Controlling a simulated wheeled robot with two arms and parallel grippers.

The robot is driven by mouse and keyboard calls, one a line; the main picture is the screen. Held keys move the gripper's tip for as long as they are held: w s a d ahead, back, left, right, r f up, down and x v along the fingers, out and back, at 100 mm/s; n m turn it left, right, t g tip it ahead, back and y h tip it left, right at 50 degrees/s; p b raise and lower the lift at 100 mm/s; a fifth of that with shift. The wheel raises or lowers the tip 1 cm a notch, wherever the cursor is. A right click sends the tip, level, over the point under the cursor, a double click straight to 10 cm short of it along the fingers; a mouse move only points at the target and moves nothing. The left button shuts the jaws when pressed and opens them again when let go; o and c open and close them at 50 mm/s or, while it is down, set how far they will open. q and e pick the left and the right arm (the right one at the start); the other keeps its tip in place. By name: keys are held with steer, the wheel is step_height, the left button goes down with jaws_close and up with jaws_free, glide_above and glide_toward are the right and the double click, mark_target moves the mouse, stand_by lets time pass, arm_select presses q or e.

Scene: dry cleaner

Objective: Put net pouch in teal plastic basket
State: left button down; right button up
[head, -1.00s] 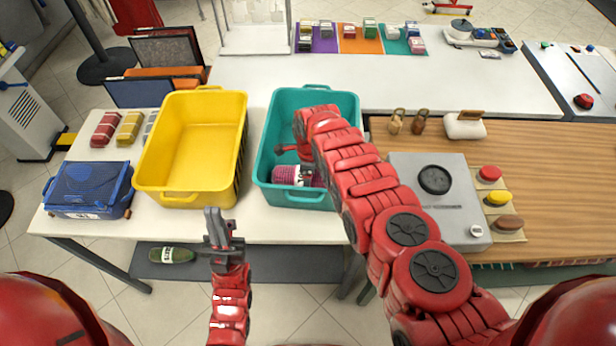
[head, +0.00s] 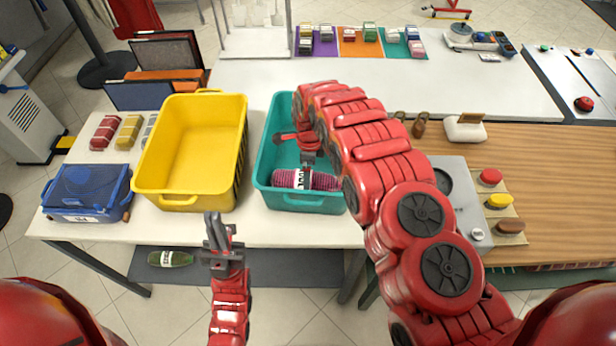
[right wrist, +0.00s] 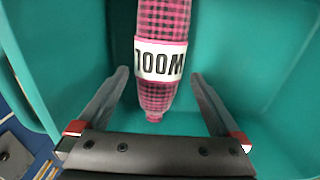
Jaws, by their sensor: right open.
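The net pouch (head: 318,180), a pink and dark checked roll with a white label, lies on the floor of the teal plastic basket (head: 305,200), near its front wall. In the right wrist view the pouch (right wrist: 157,95) lies between the open fingers, with gaps on both sides. My right gripper (head: 309,160) is inside the basket, above the pouch; my right arm hides the basket's right side. In the right wrist view my right gripper (right wrist: 158,75) is open and holds nothing. My left gripper (head: 222,234) is in front of the table, away from the basket, seemingly empty.
An empty yellow basket (head: 165,190) stands just left of the teal one. A blue case (head: 85,192) and folded cloths (head: 105,131) lie further left. A grey panel (head: 470,195) with colored buttons is right of the arm. A green labelled roll (head: 170,258) lies below.

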step_height(320, 180, up, 5)
steer(key=shift+r+b, duration=0.1)
steer(key=shift+b, duration=0.4)
steer(key=shift+r, duration=0.7)
